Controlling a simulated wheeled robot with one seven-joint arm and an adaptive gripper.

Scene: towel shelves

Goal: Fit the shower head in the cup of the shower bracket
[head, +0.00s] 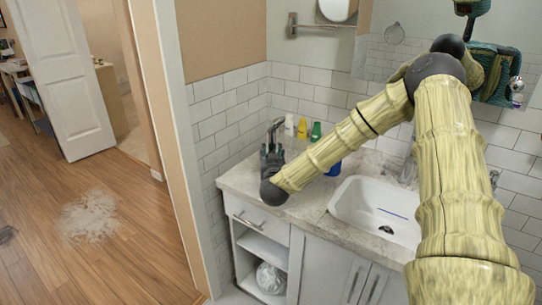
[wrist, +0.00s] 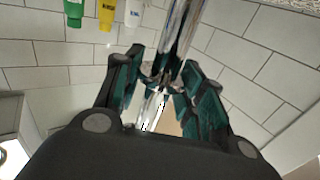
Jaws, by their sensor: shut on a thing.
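My gripper (head: 272,152) is above the back left corner of the counter, beside the tiled wall. In the wrist view my gripper (wrist: 165,90) is shut around a slim chrome piece (wrist: 176,38), which looks like the shower head's handle. Its chrome end (head: 276,124) sticks up above the fingers in the head view. The shower head's face cannot be made out. I cannot pick out the shower bracket or its cup for certain. A chrome wall fitting with a bar (head: 322,27) is higher on the wall, apart from my gripper.
A white bottle (head: 289,125), a yellow bottle (head: 302,128) and a green bottle (head: 316,131) stand by the wall right of my gripper. A blue item (head: 333,168) is partly hidden by my arm. The sink (head: 345,195) is to the right.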

